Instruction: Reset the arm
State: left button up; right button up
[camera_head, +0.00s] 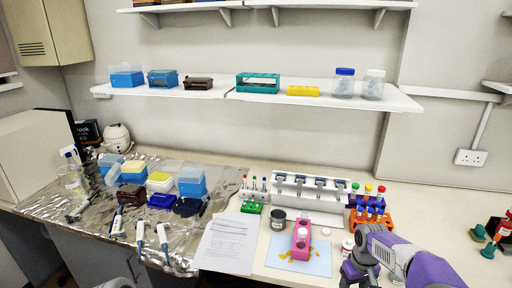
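My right arm comes in from the lower right, purple and grey. Its dark gripper (357,273) points down over the bench's front edge, to the right of a light blue mat (318,266). The fingers are small and partly cut off by the frame's bottom edge, so I cannot tell whether they are open or shut. A small white-capped container (348,244) stands close beside the gripper.
A pink rack (302,240) holding a white-capped bottle stands on the mat, with yellow-brown spots around it. Behind are a white pipette stand (310,187) and an orange tube rack (370,218). Paper (228,243), pipettes (162,236) and tip boxes (192,181) lie left.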

jog(key=a+f+y, duration=0.1)
jog(key=a+f, duration=0.4)
jog(key=f, duration=0.4)
jog(key=s+a+f+m+y, duration=0.2)
jog(key=s+a+f, duration=0.85)
jog(key=f, duration=0.35)
jog(key=s+a+f+m, duration=0.1)
jog(key=s+a, duration=0.1)
jog(key=s, duration=0.3)
jog(key=s+a+f+m+y, duration=0.1)
jog(key=s+f, duration=0.1)
jog(key=s, duration=0.4)
jog(key=shift+s+a+f+m, duration=0.15)
jog(key=shift+a+m, duration=0.2)
jog(key=shift+m, duration=0.05)
